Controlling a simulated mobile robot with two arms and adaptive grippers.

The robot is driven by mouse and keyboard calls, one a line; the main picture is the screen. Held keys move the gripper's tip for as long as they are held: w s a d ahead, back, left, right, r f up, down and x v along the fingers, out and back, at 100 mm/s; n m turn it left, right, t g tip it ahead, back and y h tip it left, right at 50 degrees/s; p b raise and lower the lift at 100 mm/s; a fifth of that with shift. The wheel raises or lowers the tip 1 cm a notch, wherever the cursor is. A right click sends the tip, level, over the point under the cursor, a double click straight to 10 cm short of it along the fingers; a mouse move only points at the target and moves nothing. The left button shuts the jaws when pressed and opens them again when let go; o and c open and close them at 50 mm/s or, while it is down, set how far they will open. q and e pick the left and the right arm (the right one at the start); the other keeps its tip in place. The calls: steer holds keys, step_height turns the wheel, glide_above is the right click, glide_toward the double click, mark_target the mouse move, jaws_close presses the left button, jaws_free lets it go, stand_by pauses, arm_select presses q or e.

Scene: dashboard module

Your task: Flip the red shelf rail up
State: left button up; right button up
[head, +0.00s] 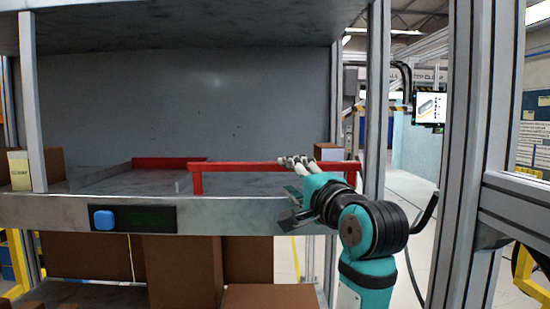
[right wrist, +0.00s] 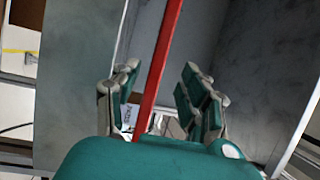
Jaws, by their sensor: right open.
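The red shelf rail (head: 240,167) runs level along the front edge of the shelf (head: 240,214), with a short red upright at its left end. My right gripper (head: 291,180) is at the right part of the rail, its fingers apart. In the right wrist view the red rail (right wrist: 160,70) passes between the two open fingers of the gripper (right wrist: 158,82); I cannot tell whether either touches it. My gripper and wrist hide some of the rail's right part in the head view. My left gripper is not in view.
A blue button (head: 103,219) and dark display (head: 152,219) sit on the shelf front. Cardboard boxes (head: 182,274) stand below, another box (head: 55,168) at the left. Metal posts (head: 376,100) flank my right arm. The shelf's middle looks clear.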

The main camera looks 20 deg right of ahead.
mark_target(276, 168)
steer(key=w+p, duration=0.1)
steer(key=w, duration=0.2)
steer(key=w+p, duration=0.1)
steer(key=w, duration=0.1)
steer(key=w+a+p, duration=0.1)
steer(key=w, duration=0.2)
steer(key=shift+w+r, duration=0.3)
steer(key=shift+r, duration=0.05)
jaws_close()
